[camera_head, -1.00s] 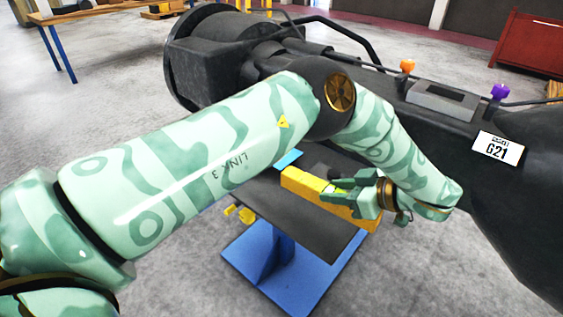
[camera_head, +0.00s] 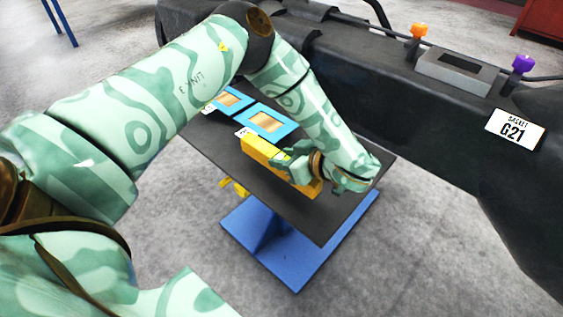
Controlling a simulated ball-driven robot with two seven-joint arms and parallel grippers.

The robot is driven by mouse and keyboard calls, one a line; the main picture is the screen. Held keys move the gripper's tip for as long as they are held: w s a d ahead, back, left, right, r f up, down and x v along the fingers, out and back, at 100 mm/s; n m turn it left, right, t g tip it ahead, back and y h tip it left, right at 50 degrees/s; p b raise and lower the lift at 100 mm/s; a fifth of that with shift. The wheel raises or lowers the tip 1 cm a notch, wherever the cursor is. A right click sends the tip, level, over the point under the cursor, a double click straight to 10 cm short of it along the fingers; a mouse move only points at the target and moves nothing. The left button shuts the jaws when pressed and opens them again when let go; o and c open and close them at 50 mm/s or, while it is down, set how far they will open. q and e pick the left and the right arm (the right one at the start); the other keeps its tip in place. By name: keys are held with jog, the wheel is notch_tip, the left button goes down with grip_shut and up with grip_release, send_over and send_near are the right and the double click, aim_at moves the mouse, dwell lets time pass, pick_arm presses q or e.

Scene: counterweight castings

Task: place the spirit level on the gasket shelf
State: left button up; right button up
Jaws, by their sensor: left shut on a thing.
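The spirit level, a long yellow bar (camera_head: 262,153), is in my left gripper (camera_head: 281,164). The gripper is shut on it around its right half, and the hand hides part of it. The bar shows over the dark tabletop of a stand (camera_head: 330,218), just in front of two blue frames. I cannot tell whether it touches the top. A white label (camera_head: 515,126), reading G21 with a small word like "gasket" above it, is on the large black casting (camera_head: 400,105). I cannot tell which surface is the gasket shelf. My right gripper is not in view.
Two blue frames with tan middles (camera_head: 265,121) lie on the stand top beside small white tags. The casting behind carries an orange knob (camera_head: 418,31), a purple knob (camera_head: 522,64) and a grey box (camera_head: 457,72). The stand top's front right part is bare.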

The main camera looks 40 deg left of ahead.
aim_at(317, 184)
pick_arm(q)
jog(key=f, duration=0.1)
jog(key=f+b, duration=0.1)
jog(key=a+f, duration=0.1)
jog(key=shift+s+f, duration=0.35)
jog(key=shift+f, duration=0.05)
jog(key=shift+f+b, duration=0.3)
jog(key=shift+b, duration=0.1)
jog(key=shift+r, duration=0.1)
jog(key=o, duration=1.2)
jog(key=p+v, duration=0.2)
jog(key=v, duration=1)
jog(key=shift+d, duration=0.1)
